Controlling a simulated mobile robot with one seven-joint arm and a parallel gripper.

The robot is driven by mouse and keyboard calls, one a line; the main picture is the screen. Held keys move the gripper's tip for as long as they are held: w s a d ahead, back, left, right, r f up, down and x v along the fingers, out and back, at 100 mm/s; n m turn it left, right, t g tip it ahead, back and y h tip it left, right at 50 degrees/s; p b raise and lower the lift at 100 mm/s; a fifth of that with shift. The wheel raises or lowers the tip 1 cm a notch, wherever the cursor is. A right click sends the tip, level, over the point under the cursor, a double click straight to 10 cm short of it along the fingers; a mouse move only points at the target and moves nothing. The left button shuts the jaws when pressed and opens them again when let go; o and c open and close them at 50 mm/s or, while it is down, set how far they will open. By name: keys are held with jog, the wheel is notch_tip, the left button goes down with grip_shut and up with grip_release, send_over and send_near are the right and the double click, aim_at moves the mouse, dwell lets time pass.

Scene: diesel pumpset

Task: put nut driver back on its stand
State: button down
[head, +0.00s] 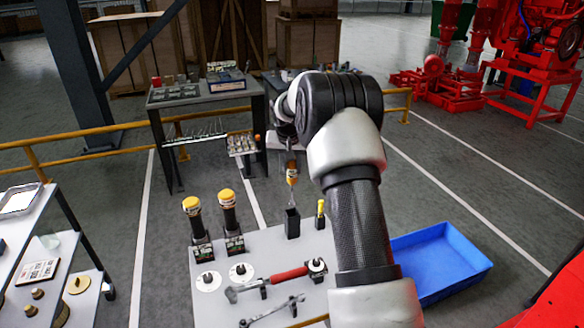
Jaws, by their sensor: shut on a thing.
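My gripper (291,156) is shut on the orange and yellow handle of the nut driver (292,174), above the back of the white table. The nut driver hangs roughly upright with its thin shaft pointing down. A black box-like stand (293,224) is directly below it on the table. The shaft's lower end is at or just above the stand's top opening; I cannot tell whether it is inside. My arm hides part of the gripper.
On the white table (217,308), two yellow-capped tools (193,213) (229,208) stand in black holders to the left. A small yellow tool (320,212) is close right of the stand. A red-handled tool (285,276) lies in front. A blue tray (440,262) is at right.

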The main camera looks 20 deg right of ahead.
aim_at(292, 201)
jog(key=shift+f+b, duration=4.6)
jog(key=shift+f, duration=1.85)
jog(key=shift+f+b, duration=0.9)
jog(key=shift+f, duration=0.1)
jog(key=c, duration=1.4)
grip_release()
jog(key=shift+o, duration=0.2)
jog(key=shift+r, duration=0.1)
jog(key=v, duration=1.7)
jog(key=shift+s+p, duration=0.15)
jog(key=shift+p, duration=0.15)
jog(key=shift+a, duration=0.1)
